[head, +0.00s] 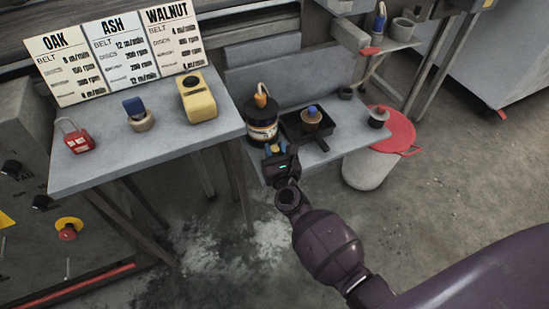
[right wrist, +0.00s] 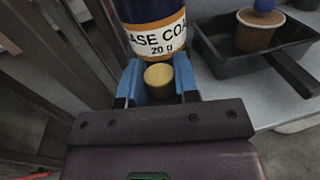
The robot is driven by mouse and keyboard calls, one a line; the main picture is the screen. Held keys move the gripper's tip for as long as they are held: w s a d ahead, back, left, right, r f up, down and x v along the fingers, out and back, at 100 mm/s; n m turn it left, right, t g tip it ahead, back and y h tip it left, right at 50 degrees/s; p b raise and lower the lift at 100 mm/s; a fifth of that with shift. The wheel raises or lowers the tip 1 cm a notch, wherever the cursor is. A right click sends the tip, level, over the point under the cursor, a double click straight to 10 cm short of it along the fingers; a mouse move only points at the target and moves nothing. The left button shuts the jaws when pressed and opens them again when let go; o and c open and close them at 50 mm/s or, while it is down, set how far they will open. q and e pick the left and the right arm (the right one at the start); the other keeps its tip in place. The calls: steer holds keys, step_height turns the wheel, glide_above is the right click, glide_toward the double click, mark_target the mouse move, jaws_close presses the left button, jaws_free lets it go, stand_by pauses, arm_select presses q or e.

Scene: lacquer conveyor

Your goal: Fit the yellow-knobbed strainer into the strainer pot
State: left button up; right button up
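My right gripper (head: 275,150) is at the front edge of the bench, just in front of a dark can with a "BASE COAT" label (head: 262,126). In the right wrist view its blue fingers (right wrist: 158,82) lie against both sides of a yellow knob (right wrist: 158,76), which I take as the yellow-knobbed strainer. The strainer's body below the knob is hidden. I cannot tell for certain which vessel is the strainer pot; a small dark cup (head: 346,92) and a grey pot on the raised shelf (head: 403,28) are in view. My left gripper is not in view.
A black pan (head: 293,131) right of the can holds a brown piece with a blue knob (head: 312,113). A black-knobbed piece (head: 378,116) stands at the bench's right end, beside a red-lidded bin (head: 390,130). The left table (head: 110,165) holds a red padlock, tape and a yellow device.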

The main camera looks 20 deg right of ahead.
steer(key=shift+c, duration=1.2)
steer(key=shift+r, duration=0.1)
